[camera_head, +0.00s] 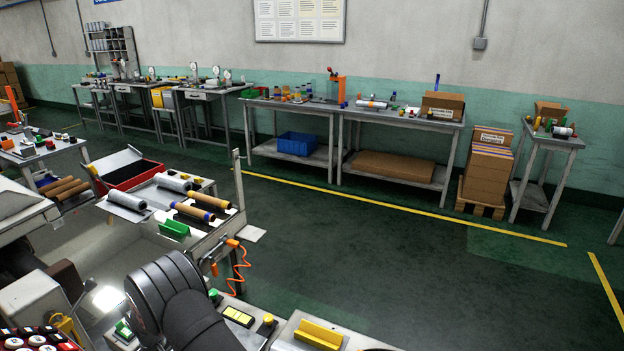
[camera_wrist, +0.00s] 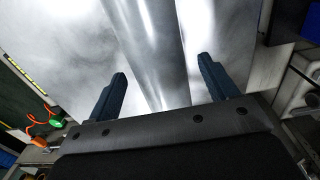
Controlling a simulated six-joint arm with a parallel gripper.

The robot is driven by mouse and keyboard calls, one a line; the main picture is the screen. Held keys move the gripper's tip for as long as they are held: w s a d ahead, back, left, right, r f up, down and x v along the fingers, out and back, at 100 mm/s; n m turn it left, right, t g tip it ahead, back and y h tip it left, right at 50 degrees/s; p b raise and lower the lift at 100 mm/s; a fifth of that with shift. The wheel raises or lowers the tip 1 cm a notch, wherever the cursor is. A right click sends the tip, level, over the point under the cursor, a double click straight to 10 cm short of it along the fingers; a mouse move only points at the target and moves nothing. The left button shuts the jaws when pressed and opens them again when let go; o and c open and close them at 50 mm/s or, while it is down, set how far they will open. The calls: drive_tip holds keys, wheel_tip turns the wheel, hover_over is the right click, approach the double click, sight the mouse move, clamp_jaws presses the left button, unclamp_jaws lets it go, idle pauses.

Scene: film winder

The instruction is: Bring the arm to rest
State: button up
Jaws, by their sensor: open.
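My gripper (camera_wrist: 162,88) shows in the wrist view with its two dark blue fingers spread apart. It is open, and nothing is seen held between the fingers. Beyond the fingers is a shiny silver surface (camera_wrist: 70,50) with a long rounded ridge running down the middle. I cannot tell how far the fingers are from it. In the head view my dark arm links show at the bottom left, and my gripper is not visible there.
A machine table holds film rolls (camera_head: 193,212), a green block (camera_head: 174,228) and a red-rimmed bin (camera_head: 130,174). A control panel with a yellow block (camera_head: 319,335) lies at the front. An orange coiled cord (camera_head: 240,268) hangs nearby. Open green floor (camera_head: 400,270) lies right.

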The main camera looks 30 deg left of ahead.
wheel_tip(320, 180, up, 10)
drive_tip(key=shift+a+f, duration=0.15)
drive_tip(key=shift+f, duration=0.05)
drive_tip(key=w+d+r+m, duration=0.1)
drive_tip(key=w+d+m, duration=0.8)
drive_tip(key=w+d, duration=2)
drive_tip(key=shift+w+r, duration=0.2)
drive_tip(key=shift+r, duration=0.1)
